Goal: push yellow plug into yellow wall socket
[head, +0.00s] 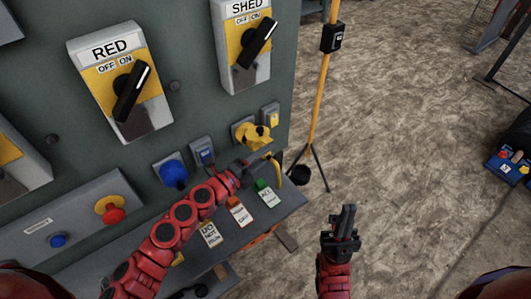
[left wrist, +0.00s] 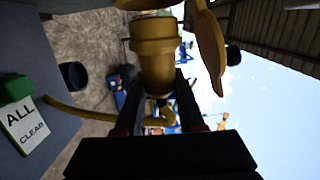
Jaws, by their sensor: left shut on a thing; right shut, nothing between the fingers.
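The yellow wall socket (head: 250,134) is on the grey-green panel, with its yellow flap open; the flap (left wrist: 208,45) shows large at the right in the left wrist view. My left gripper (head: 247,167) is just below the socket, shut on the yellow plug (left wrist: 157,72). The plug is mostly hidden in the head view. In the left wrist view its wide end points up the picture, towards the socket; how far it sits inside, I cannot tell. Its yellow cable (left wrist: 75,112) curves away to the left. My right gripper (head: 343,222) is shut and empty, over the floor.
A blue socket (head: 173,173) is left of the yellow one. Below, a shelf holds several tags, among them a green-topped ALL CLEAR tag (head: 265,193). A yellow pole (head: 317,90) stands right of the panel. The floor at right is mostly free.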

